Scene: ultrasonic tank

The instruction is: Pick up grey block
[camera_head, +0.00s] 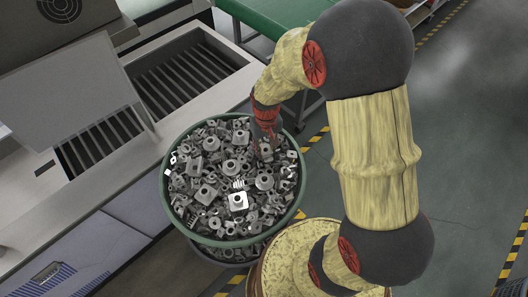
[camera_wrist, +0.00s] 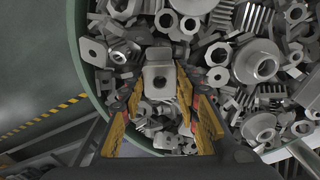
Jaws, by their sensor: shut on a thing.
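A green-rimmed round tub (camera_head: 170,205) is full of grey metal parts. My gripper (camera_head: 265,145) reaches down at the tub's right back side, among or just above the parts. In the wrist view my gripper (camera_wrist: 160,88) has its yellow fingers on both sides of a light grey block (camera_wrist: 158,76) with a round hole, and is shut on it. Other parts lie close around and under the block, so I cannot tell whether it is clear of the pile. In the head view the fingertips and the block are hard to make out.
A bright grey block (camera_head: 238,201) with a hole lies on the pile near the tub's middle. A counter with a slatted sink (camera_head: 185,80) stands left of the tub. A green table (camera_head: 275,15) is behind. Open floor (camera_head: 465,130) lies to the right.

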